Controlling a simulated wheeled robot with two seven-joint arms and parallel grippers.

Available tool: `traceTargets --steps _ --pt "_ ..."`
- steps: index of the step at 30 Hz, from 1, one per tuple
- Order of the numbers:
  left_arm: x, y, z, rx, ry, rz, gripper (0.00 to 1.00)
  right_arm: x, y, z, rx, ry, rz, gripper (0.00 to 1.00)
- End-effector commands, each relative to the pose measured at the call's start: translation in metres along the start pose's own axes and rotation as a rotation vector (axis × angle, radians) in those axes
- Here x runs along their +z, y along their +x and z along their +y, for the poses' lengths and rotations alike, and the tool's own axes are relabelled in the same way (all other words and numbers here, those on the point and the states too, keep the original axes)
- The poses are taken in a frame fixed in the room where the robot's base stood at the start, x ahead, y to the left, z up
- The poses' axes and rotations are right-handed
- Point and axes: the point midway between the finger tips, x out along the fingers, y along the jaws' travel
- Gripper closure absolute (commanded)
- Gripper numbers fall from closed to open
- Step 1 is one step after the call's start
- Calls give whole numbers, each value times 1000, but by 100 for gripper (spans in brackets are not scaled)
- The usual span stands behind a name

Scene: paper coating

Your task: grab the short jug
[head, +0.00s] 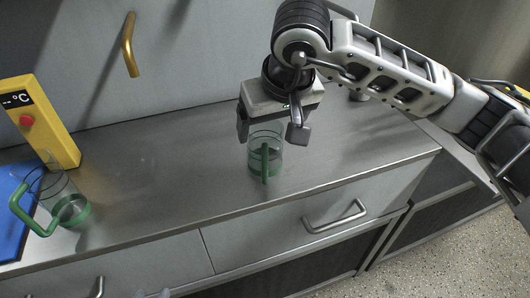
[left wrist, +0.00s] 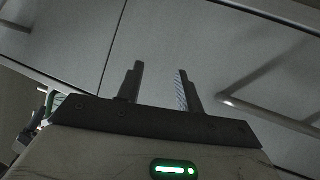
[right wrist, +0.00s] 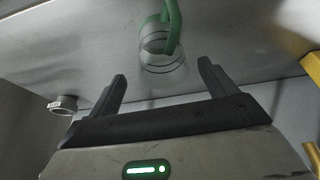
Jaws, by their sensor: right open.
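A short clear jug with a green base and green handle (head: 265,163) stands upright on the steel counter, its handle facing the front. My right gripper (head: 270,130) is open over its upper part, one finger to each side. In the right wrist view the jug (right wrist: 160,62) shows between and beyond the open fingers; I cannot tell whether they touch it. A second, taller-looking clear jug with a green handle (head: 72,211) stands at the left of the counter. My left gripper (left wrist: 159,70) is open and empty, facing the drawer fronts.
A yellow device with a red button (head: 42,122) and a blue mat (head: 10,215) are at the counter's left end. Drawers with metal handles (head: 335,218) lie below the counter edge. A small round metal item (right wrist: 66,104) is at the back. The counter's middle is clear.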

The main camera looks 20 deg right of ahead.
Motion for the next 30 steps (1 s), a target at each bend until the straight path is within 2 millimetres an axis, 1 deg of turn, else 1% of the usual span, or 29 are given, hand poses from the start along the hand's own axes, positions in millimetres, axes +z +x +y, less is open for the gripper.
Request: traceTargets --steps 5,9,13,16,22,23,24,26,27,28,29,30 --pt "-1 -1 0 0 0 1 64 1 12 -1 -2 -1 -2 16" --pt "-3 -2 1 1 -1 1 64 2 33 -3 -2 0 -5 16" --pt "-3 -1 1 1 -1 1 64 1 50 -3 -2 0 -3 16" --pt "-2 -1 1 1 -2 -2 64 1 56 -2 -2 0 0 16" --pt "0 -1 0 1 -2 -4 64 1 57 -3 -2 -1 1 16" --pt "0 -1 0 1 -2 -4 64 1 57 -3 -2 -1 1 19" --pt "0 -1 0 1 -2 -4 64 1 57 -3 -2 -1 1 30" --pt "0 -1 0 0 -2 -4 64 1 57 -3 -2 -1 1 46" --pt "-1 -1 0 0 -2 -3 64 1 57 -3 -2 -1 1 58" --pt "-1 -1 0 0 -2 -3 64 1 57 -3 -2 -1 1 66" --pt "-1 -1 0 0 -2 -3 64 1 57 -3 -2 -1 1 70" --pt "-1 0 0 0 -2 -3 64 0 56 -3 -2 0 2 69"
